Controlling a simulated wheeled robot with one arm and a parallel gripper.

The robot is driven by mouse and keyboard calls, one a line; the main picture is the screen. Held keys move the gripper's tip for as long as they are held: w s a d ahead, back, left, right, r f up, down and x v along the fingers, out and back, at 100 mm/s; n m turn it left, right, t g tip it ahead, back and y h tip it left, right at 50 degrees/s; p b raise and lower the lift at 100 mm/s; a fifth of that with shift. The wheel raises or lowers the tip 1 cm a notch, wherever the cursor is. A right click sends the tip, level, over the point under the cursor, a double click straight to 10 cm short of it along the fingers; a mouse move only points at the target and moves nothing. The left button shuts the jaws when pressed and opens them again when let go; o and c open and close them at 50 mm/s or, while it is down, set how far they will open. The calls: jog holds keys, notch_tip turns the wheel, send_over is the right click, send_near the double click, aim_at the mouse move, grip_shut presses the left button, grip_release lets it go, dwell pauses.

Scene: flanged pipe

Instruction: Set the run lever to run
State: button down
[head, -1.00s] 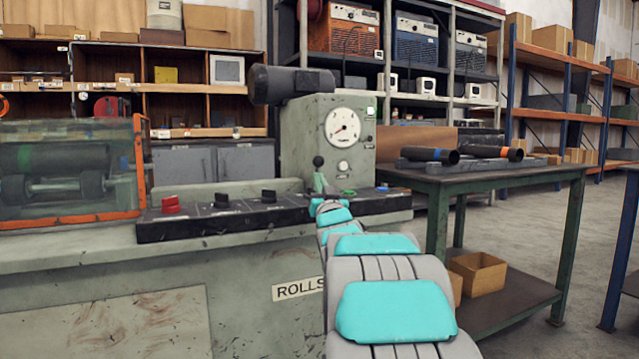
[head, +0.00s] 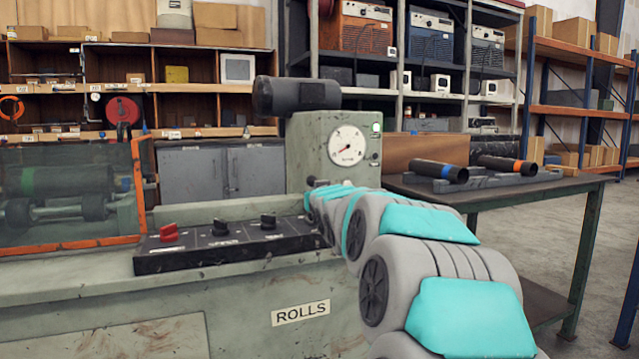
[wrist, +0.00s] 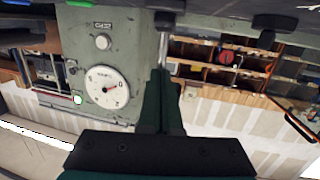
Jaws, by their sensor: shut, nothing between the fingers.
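The run lever shows in the wrist view as a thin light metal shaft (wrist: 163,48) running from the dark panel at the picture's top toward my fingertips. In the head view a small dark knob (head: 311,181) shows just beyond the end of my arm, probably the lever's; the lever's tilt cannot be read. My gripper (wrist: 158,76) has dark green fingers, shut and empty. Its tips lie in line with the shaft; whether they touch it I cannot tell. In the head view my arm hides the gripper.
The black control panel (head: 240,240) carries a red knob (head: 169,232) and black knobs (head: 268,221) left of my arm. The grey housing with the round gauge (head: 346,146) stands behind. A guarded roller section (head: 65,195) is at left, a table with pipes (head: 500,190) at right.

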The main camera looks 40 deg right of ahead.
jog(key=shift+w+r+g+y+p, duration=0.3)
jog(key=shift+w+r+g+p, duration=0.2)
jog(key=shift+g+p, duration=0.25)
jog(key=shift+w+d+f+n+g+p, duration=0.15)
jog(key=shift+w+f+n+g+p, duration=0.2)
jog(key=shift+g, duration=0.2)
jog(key=shift+w, duration=0.2)
jog(key=shift+w+d+r, duration=0.1)
jog(key=shift+w, duration=0.05)
jog(key=r+b+v, duration=0.1)
jog(key=v, duration=1.3)
jog(key=shift+d+b, duration=0.2)
jog(key=shift+b, duration=0.15)
jog(key=shift+w+r, duration=0.1)
jog(key=shift+w, duration=0.05)
